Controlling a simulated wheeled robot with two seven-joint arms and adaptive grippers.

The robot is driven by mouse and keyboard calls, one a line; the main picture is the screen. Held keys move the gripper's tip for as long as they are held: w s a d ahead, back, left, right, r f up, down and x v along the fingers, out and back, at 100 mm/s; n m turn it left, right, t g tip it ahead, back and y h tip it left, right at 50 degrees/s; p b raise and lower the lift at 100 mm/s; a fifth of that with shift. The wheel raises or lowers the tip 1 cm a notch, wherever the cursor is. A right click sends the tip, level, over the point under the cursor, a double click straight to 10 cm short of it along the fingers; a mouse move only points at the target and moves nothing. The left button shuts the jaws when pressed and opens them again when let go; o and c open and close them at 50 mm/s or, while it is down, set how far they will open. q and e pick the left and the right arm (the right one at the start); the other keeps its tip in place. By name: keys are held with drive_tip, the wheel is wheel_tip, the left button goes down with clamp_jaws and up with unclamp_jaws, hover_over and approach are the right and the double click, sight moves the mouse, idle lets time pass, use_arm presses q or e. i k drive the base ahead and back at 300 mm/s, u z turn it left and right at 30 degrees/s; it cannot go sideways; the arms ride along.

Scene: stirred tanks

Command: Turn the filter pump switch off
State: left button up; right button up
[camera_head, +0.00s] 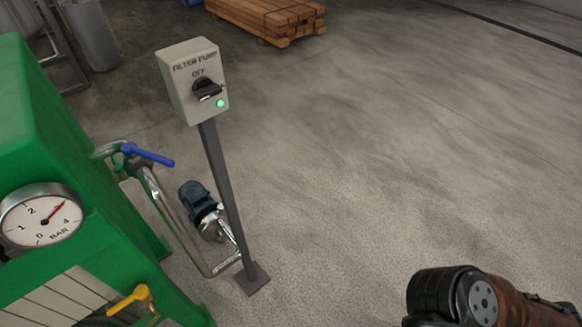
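The filter pump switch box (181,96) is a pale grey box on a dark grey post, left of the middle. It is lettered "FILTER PUMP", with "OFF" below that. A black rotary knob (206,90) sits under "OFF", its grip pointing toward the right side of the box rather than up at "OFF". A green lamp (220,103) glows below the knob. Neither of my grippers is in view. Part of my arm shows at the bottom right, well away from the switch box.
A green tank or machine stands at the left, with a pressure gauge (41,217), a blue-handled valve (147,154) and a yellow-handled valve (130,299). A pump (199,202) with pipes sits behind the post. Stacked timber (265,17) lies at the back. The floor to the right is clear.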

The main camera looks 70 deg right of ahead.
sight(204, 89)
drive_tip(key=z, duration=0.95)
drive_tip(key=k, duration=0.3)
drive_tip(key=z, duration=0.25)
drive_tip(key=i, duration=0.3)
drive_tip(key=u, duration=0.1)
